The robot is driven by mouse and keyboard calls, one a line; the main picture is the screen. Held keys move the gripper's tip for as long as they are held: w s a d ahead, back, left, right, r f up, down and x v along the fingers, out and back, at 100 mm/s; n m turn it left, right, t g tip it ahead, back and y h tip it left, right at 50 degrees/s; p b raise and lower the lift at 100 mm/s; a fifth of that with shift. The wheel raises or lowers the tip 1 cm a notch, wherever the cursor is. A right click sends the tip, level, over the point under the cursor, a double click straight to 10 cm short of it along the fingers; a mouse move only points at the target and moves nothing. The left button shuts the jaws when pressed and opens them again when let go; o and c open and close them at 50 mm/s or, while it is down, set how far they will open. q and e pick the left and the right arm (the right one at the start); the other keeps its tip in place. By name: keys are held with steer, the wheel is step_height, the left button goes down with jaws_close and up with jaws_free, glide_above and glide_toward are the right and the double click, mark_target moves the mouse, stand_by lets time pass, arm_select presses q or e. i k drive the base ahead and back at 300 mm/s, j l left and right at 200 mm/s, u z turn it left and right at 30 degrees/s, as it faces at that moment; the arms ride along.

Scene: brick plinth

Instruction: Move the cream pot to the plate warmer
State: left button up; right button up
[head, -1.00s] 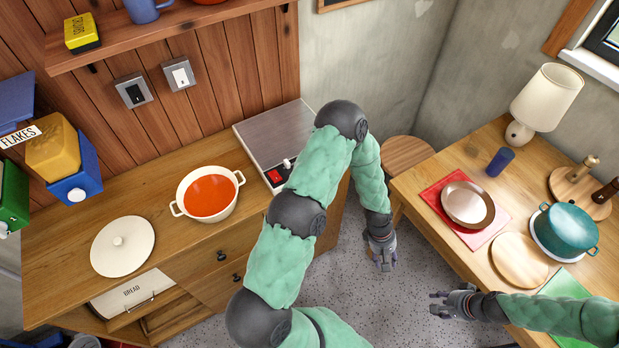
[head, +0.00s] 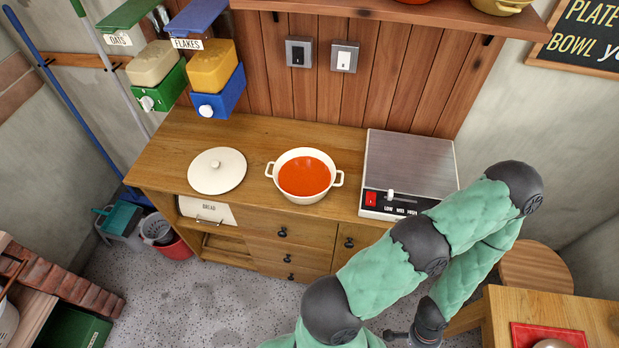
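The cream pot (head: 281,187) stands upright on the wooden sideboard, uncovered, with red-orange liquid inside and a handle on each side. Its cream lid (head: 217,171) lies on the sideboard to its left. The plate warmer (head: 410,162) is to the pot's right, a flat steel-topped box with a red switch and a slider marked LOW, MED and HIGH. Its top is bare.
A shelf (head: 380,12) runs above. A round stool (head: 533,268) and a table (head: 496,320) are at the lower right. Brickwork (head: 75,287) is at the lower left. Floor in front is clear.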

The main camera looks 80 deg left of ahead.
mark_target(411, 160)
steer(key=u, duration=2.95)
steer(key=j+z, duration=0.25)
steer(key=i+l, duration=0.05)
